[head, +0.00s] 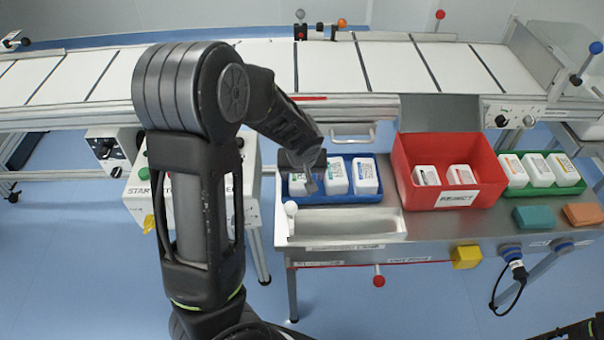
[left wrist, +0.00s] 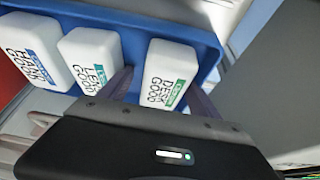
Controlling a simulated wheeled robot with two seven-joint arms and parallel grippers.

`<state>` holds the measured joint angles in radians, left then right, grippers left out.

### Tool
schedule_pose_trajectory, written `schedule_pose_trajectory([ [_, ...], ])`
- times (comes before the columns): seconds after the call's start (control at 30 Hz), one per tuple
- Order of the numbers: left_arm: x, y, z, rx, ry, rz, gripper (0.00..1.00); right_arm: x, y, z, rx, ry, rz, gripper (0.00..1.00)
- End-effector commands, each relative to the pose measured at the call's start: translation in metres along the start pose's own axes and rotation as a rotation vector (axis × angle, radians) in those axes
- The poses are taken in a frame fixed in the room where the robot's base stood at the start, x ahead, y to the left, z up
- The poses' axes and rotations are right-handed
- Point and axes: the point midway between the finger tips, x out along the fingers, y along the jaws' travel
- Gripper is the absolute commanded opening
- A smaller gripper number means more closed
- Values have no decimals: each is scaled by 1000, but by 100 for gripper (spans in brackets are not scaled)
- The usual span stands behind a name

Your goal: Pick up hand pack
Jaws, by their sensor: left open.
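The hand pack (left wrist: 33,52) is a white bottle-shaped pack with a blue label reading HAND GOOD. It lies at the left end of the blue tray in the left wrist view, and at the tray's right end in the head view (head: 366,176). The LEAD pack (left wrist: 92,58) is in the middle. The DESK pack (left wrist: 168,75), with a green label, is at the other end. My left gripper (head: 312,178) is open over the DESK end, its fingers showing on either side of that pack in the left wrist view (left wrist: 160,90).
The blue tray (head: 340,197) stands on a steel bench behind an empty pale trough (head: 345,222). A red reject box (head: 450,150) with two packs stands right of it, then a green tray (head: 555,188) with several packs. A conveyor (head: 390,65) runs behind.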

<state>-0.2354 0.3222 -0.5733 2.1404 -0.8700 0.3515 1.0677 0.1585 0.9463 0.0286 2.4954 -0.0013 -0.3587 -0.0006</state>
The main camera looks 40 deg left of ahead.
Motion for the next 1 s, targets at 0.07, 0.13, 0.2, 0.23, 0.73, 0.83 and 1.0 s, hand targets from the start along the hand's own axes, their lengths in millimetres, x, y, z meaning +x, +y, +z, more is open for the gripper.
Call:
schedule_pose_trajectory([
  [0.07, 0, -1, 0, -1, -1, -2, 74, 0, 0, 0, 0, 0, 0, 36],
  [0.13, 0, -1, 0, -1, -1, -2, 74, 0, 0, 0, 0, 0, 0, 36],
  [0.2, 0, -1, 0, -1, -1, -2, 74, -1, 0, 0, 0, 0, 0, 36],
  [0.23, -1, -1, 0, -1, -1, -2, 74, -1, 0, 0, 0, 0, 0, 36],
  [0.73, -51, 1, -3, -2, 3, 4, 74, -10, -4, 0, 1, 0, 0, 36],
  [0.83, -68, 1, -4, -2, 1, 2, 74, -12, -5, 0, 1, 0, 0, 36],
  [1.0, -81, 1, -3, 0, 0, 1, 74, -12, -5, 0, 1, 0, 0, 36],
])
